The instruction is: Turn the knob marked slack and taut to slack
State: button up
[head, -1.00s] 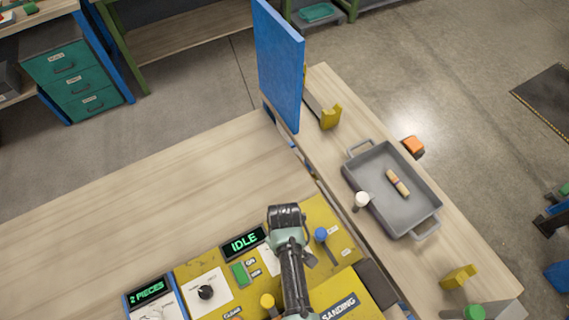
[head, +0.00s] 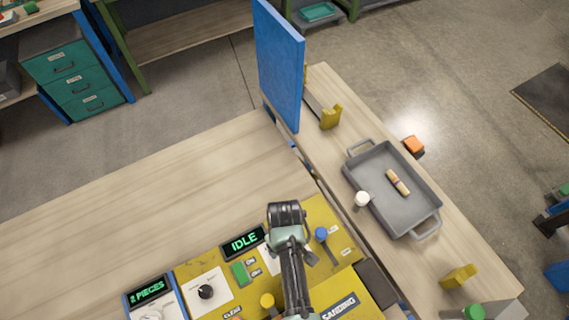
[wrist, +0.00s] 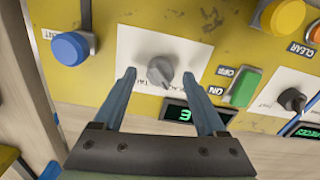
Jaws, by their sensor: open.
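In the wrist view, a grey knob (wrist: 160,72) sits on a white plate (wrist: 125,50) on the yellow panel. My gripper (wrist: 160,76) is open, one blue-grey finger on each side of the knob. I cannot tell whether either fingertip touches it. The knob's exact pointer position is unclear. In the head view my arm covers this knob and the fingertips.
A black knob (head: 205,292) is further left in the head view. The display (head: 243,242) reads IDLE. A grey tray (head: 410,216) stands to the right.

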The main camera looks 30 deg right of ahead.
notch_tip(320, 180, up, 12)
jog(key=b, duration=0.1)
dwell(0.8)
